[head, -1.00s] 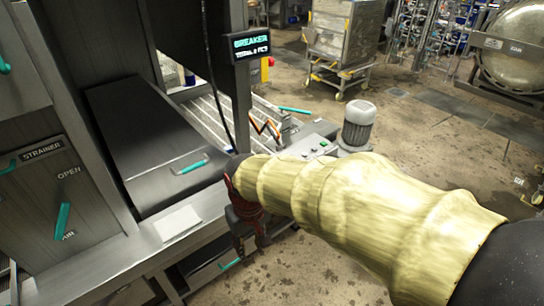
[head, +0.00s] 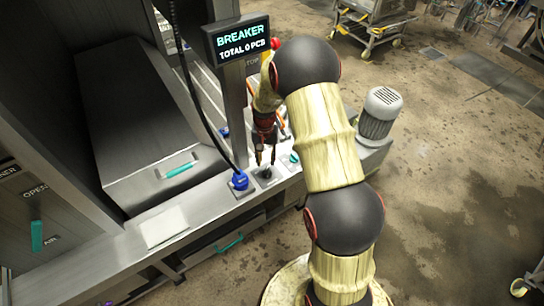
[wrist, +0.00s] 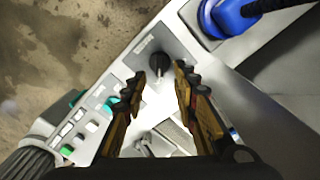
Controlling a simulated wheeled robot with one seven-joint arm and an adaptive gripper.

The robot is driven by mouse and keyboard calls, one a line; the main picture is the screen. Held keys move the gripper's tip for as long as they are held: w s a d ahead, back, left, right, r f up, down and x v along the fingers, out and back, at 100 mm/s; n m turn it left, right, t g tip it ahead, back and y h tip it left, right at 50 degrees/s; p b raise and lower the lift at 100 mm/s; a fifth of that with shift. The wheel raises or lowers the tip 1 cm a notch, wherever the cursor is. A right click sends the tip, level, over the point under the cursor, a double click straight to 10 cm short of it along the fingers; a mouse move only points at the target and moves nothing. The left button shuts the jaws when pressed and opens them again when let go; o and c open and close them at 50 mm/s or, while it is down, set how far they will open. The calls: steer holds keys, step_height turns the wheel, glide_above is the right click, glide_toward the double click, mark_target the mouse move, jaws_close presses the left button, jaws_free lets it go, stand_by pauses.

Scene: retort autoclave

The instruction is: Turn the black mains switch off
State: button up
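In the head view my gripper (head: 265,158) points down just above the switch. I cannot tell whether the fingers touch it. The switch's exact position is too small to read.
A blue plug (head: 239,181) with a black cable (head: 196,105) stands left of the switch and also shows in the wrist view (wrist: 232,18). Green and white buttons (wrist: 70,140) sit on the panel. The breaker display (head: 240,42) rises on a post behind. A grey motor (head: 380,112) is to the right.

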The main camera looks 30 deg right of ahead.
mark_target(267, 171)
steer(key=shift+d+m, duration=0.25)
steer(key=shift+m, duration=0.05)
steer(key=shift+s+f, duration=0.1)
steer(key=shift+s, duration=0.05)
steer(key=f, duration=0.7)
steer(key=shift+a+f+b, duration=0.2)
steer(key=shift+a+b, duration=0.05)
steer(key=shift+b, duration=0.05)
steer(key=shift+c, duration=0.6)
jaws_close()
